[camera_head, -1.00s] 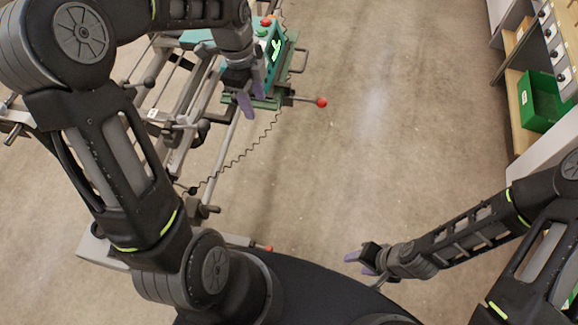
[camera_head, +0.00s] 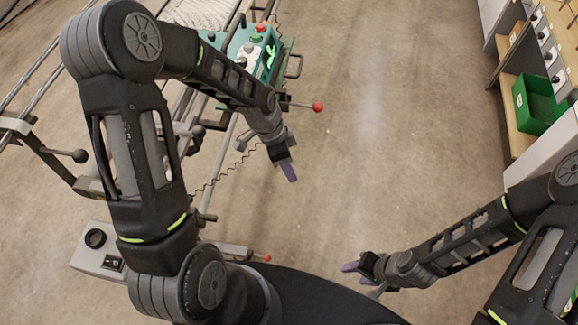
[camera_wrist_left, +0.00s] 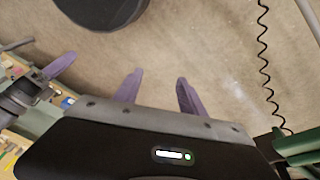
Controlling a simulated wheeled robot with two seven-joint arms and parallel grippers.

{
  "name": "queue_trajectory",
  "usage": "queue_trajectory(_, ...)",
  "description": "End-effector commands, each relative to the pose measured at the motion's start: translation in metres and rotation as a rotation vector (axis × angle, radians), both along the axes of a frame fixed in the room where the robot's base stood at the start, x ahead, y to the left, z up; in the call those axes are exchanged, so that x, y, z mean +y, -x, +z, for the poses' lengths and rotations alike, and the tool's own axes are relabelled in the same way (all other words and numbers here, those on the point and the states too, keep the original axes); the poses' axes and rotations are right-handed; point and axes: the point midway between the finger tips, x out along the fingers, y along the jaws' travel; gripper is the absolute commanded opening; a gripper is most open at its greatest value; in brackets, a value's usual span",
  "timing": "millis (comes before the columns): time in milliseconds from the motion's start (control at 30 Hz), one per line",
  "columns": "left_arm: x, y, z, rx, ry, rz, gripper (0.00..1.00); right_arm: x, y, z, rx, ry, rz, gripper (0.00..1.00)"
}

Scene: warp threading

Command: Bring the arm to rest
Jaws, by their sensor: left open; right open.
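My left gripper (camera_head: 286,165) hangs over bare floor to the right of the machine frame, with nothing between its purple fingers. In the left wrist view its two fingers (camera_wrist_left: 160,92) stand apart with only floor between them. My right gripper (camera_head: 359,271) is at the lower right of the head view, over bare floor beside my base. Its purple fingers are apart and empty. It also seems to show at the left edge of the left wrist view.
The warping machine (camera_head: 205,95) has grey rails, a teal control box (camera_head: 262,52) and a red-knobbed lever (camera_head: 317,107). A coiled black cable hangs from it. A shelf with a green bin (camera_head: 537,103) stands at the right. The floor between is clear.

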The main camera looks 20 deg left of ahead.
Motion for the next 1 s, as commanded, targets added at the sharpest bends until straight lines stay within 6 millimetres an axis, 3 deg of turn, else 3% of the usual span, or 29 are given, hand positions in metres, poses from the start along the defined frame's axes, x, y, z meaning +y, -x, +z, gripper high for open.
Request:
queue_trajectory(767,-0.004,0.001,-0.005,0.008,0.008,0.040,0.48,0.000,0.000,0.000,0.000,0.000,0.000,0.45)
queue_trajectory(867,-0.004,-0.009,-0.004,-0.010,0.015,0.134,0.48,0.000,0.000,0.000,0.000,-0.001,0.000,0.45)
queue_trajectory(1000,-0.016,-0.020,-0.015,-0.037,0.075,0.430,0.48,0.000,0.000,-0.001,0.000,0.000,0.000,0.45)
